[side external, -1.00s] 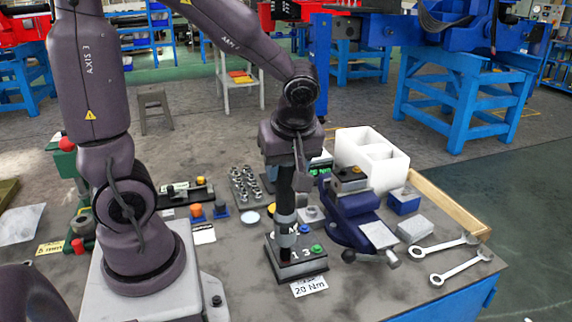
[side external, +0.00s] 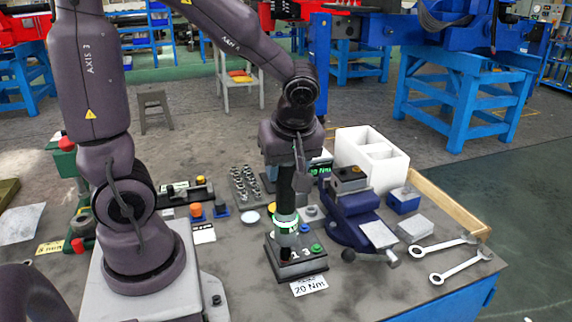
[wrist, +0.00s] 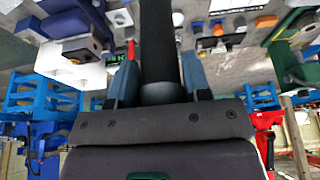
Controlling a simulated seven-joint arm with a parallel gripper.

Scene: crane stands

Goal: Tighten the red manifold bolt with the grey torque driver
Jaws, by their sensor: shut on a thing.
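My gripper (side external: 291,172) is shut on the torque driver (side external: 286,222), which stands upright with a black upper part and a grey lower body. A ring on the driver glows green. Its lower end is down at the dark manifold block (side external: 291,266), over the bolt position left of the "1". A blue bolt head (side external: 304,229) and a green bolt head (side external: 316,248) show on the block. No red bolt head shows there; the driver hides that spot. In the wrist view the driver's dark shaft (wrist: 159,42) runs between my fingers (wrist: 160,82).
A card (side external: 309,285) reading "20 Nm" lies before the block. A small display (side external: 320,168) behind reads about 20 Nm in green. A blue vise (side external: 352,212) stands close at right, with two wrenches (side external: 455,257) beyond. A socket rack (side external: 244,184) stands behind left.

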